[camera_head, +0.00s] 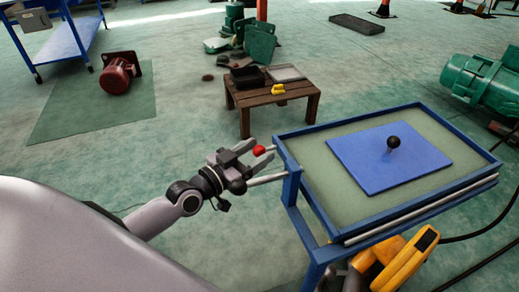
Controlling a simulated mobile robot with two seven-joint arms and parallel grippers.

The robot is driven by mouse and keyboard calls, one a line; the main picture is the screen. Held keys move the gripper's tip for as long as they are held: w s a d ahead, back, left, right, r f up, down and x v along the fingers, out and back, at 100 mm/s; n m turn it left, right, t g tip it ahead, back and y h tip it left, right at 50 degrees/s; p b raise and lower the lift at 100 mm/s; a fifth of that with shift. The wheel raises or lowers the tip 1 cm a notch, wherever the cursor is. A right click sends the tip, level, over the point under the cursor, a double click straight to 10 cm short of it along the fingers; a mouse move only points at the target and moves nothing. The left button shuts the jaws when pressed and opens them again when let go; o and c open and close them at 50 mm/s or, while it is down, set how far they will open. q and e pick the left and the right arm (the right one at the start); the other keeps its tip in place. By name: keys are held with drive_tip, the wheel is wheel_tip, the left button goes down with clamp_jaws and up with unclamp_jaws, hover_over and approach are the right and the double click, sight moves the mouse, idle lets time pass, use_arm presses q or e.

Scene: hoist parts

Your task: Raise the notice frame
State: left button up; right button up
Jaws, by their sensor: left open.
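My left gripper (254,158) is open, at the left edge of a blue-framed cart (281,151). A red ball-shaped knob (259,151) shows at its fingertips; I cannot tell whether it lies between the fingers or just beyond them. A blue flat panel (365,174) lies on the cart's top. A short upright stem with a black ball knob (394,142) stands on the panel. No thing in view is clearly a notice frame.
A low wooden table (270,102) with trays and a yellow item stands behind the cart. Green machinery (483,80) is at the right. A red motor (117,77) lies on a green mat. The floor left of my arm is clear.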

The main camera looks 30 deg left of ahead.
use_arm(q)
drive_tip(key=shift+w+d, duration=0.25)
drive_tip(key=shift+w, duration=0.45)
clamp_jaws()
drive_tip(key=shift+r, duration=0.1)
use_arm(e)
drive_tip(key=shift+r, duration=0.1)
